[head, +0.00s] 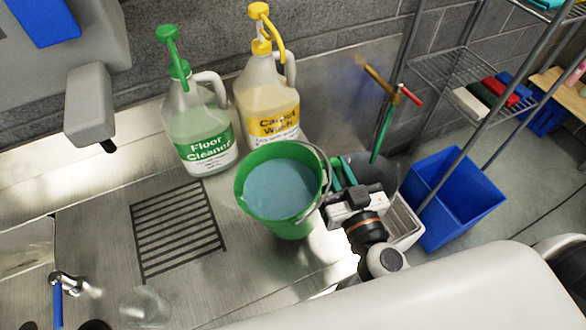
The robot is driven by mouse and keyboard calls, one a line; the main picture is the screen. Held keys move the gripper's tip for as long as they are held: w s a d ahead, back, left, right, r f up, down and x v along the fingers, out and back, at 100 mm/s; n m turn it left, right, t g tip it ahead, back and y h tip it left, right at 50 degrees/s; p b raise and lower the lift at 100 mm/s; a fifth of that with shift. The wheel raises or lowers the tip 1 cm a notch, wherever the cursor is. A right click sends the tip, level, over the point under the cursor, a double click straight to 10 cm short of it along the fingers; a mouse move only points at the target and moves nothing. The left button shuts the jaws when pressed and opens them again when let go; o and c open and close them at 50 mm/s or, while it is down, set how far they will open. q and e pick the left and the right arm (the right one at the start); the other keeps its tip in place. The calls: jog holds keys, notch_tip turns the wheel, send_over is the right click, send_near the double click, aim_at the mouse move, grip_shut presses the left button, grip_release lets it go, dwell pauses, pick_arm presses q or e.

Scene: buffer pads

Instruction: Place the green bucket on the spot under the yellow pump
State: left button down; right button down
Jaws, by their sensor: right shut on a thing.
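The green bucket (284,224) is upright at the centre of the head view, with blue-grey liquid inside. Its metal handle hangs over to the right side. My right gripper (328,200) is shut on the bucket at its right side, by the handle. The exact grip is partly hidden. I cannot tell whether the bucket's base touches the steel counter. The yellow pump (262,46) tops a jug labelled Carpet Wash (268,98) behind the bucket. The bucket overlaps the jug's lower front in the picture. My left gripper is not in view.
A Floor Cleaner jug (199,128) with a green pump stands left of the yellow-pump jug. A blue bin (452,195) and wire shelving (450,70) stand at right.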

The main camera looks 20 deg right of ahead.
jog(key=w+d+r+m+h, duration=0.1)
jog(key=w+d+m+h, duration=0.45)
jog(key=w, duration=0.55)
notch_tip(320, 180, down, 10)
jog(key=b, duration=0.4)
jog(key=shift+w+d+g, duration=0.25)
jog(key=shift+d+g, duration=0.1)
jog(key=shift+g, duration=0.05)
jog(key=c, duration=1.7)
grip_release()
jog(key=shift+s+f, duration=0.1)
jog(key=shift+f, duration=0.25)
jog(key=o, duration=0.4)
jog(key=shift+s+r, duration=0.1)
